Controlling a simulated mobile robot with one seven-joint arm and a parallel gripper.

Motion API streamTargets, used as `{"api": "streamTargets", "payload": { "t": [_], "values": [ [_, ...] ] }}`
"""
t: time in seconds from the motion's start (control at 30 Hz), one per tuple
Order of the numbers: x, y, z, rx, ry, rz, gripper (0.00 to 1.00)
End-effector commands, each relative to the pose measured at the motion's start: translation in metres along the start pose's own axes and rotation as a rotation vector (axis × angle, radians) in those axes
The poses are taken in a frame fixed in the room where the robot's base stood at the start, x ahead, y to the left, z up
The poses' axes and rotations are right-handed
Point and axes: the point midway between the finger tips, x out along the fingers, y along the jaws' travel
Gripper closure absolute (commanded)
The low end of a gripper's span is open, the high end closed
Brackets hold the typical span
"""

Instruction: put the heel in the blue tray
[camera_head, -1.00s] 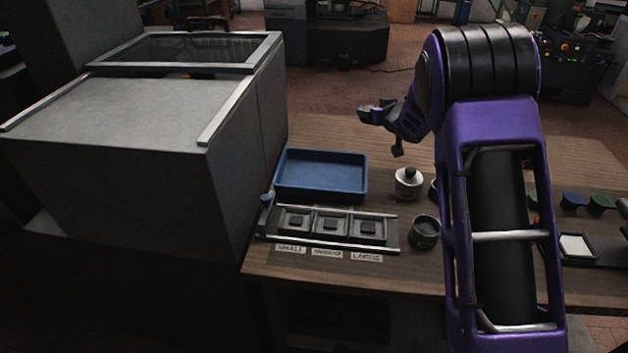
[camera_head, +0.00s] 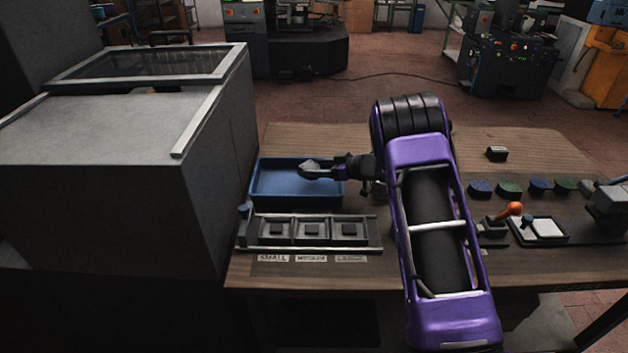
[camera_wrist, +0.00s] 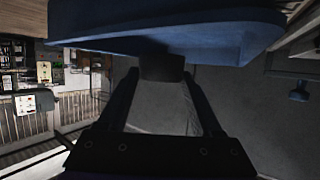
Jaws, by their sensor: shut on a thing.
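The blue tray (camera_head: 270,198) lies on the wooden table beside the big grey cabinet. My gripper (camera_head: 318,171) reaches in from the right over the tray's right half. It is shut on a small grey heel (camera_head: 308,165), held at the fingertips. I cannot tell from this angle whether the heel touches the tray floor. In the wrist view, the tray's blue wall (camera_wrist: 200,40) fills the top. A dark-ended grey piece shows between my gripper's fingers (camera_wrist: 162,80) there, and its outline is dim.
A rack with three sockets (camera_head: 313,231) and size labels stands in front of the tray. The grey cabinet (camera_head: 110,170) rises close on the left. My forearm hides the table's middle. Coloured pads (camera_head: 510,188) and an orange-knobbed lever (camera_head: 514,208) lie at the right.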

Motion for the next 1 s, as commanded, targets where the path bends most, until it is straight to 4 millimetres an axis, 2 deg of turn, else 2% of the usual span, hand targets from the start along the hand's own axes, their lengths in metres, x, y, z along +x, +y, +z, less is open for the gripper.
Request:
{"api": "streamTargets", "payload": {
  "t": [0.3, 0.7, 0.73, 0.87, 1.0],
  "values": [
    [0.014, 0.000, 0.034, 0.000, -0.001, 0.000, 0.92],
    [0.016, 0.001, 0.039, -0.001, 0.001, 0.001, 0.92],
    [0.016, 0.001, 0.038, -0.002, 0.000, 0.001, 0.28],
    [0.016, 0.001, 0.038, -0.001, 0.000, 0.001, 0.05],
    [0.016, 0.000, 0.038, -0.001, 0.000, 0.001, 0.03]
  ]
}}
